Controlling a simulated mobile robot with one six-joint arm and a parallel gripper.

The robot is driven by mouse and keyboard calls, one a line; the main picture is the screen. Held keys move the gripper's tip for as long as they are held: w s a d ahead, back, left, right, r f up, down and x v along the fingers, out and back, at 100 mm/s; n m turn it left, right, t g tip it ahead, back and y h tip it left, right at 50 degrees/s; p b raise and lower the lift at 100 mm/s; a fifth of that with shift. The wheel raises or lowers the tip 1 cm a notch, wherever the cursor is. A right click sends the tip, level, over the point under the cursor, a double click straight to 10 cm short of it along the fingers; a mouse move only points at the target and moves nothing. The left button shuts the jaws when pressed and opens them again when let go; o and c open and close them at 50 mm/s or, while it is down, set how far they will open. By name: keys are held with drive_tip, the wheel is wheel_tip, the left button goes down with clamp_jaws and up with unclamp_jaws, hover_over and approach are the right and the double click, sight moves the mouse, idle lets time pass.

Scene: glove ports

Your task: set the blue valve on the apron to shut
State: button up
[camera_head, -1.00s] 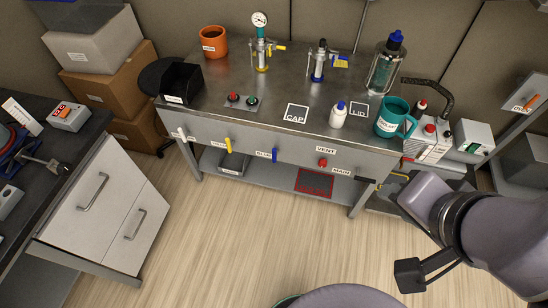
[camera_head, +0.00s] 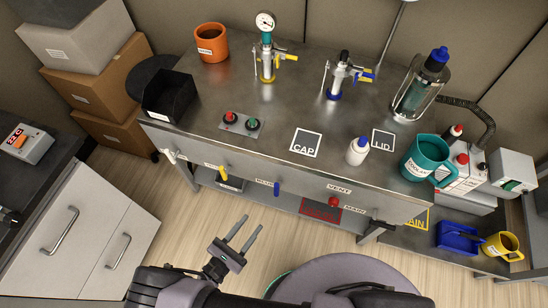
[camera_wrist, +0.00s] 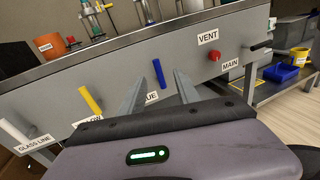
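The apron (camera_head: 190,149) is the grey front panel below the bench top. The blue valve is a short blue handle (camera_head: 276,189) hanging down from it, with a BLUE label to its left. In the wrist view the blue handle (camera_wrist: 160,74) shows upright between the fingers, and the left finger partly hides the label. My gripper (camera_head: 251,223) is open and empty, in front of the apron and below and left of the blue handle in the head view. The fingers (camera_wrist: 161,82) appear apart from the handle.
A yellow handle (camera_head: 223,172) and a white handle (camera_wrist: 14,130) are left of the blue one. A red VENT knob (camera_head: 333,202) and a black MAIN handle (camera_wrist: 262,46) are to the right. A lower shelf holds a red-edged mat (camera_head: 320,210).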

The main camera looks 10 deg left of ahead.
sight(275, 188)
drive_tip(key=shift+n+t+y, duration=0.5)
drive_tip(key=shift+n+y, duration=0.2)
drive_tip(key=b+x, duration=0.1)
drive_tip(key=x, duration=0.4)
drive_tip(key=f+b+x, duration=0.1)
drive_tip(key=x, duration=0.5)
drive_tip(key=f+x, duration=0.1)
drive_tip(key=x, duration=0.5)
drive_tip(key=shift+b, duration=0.4)
clamp_jaws()
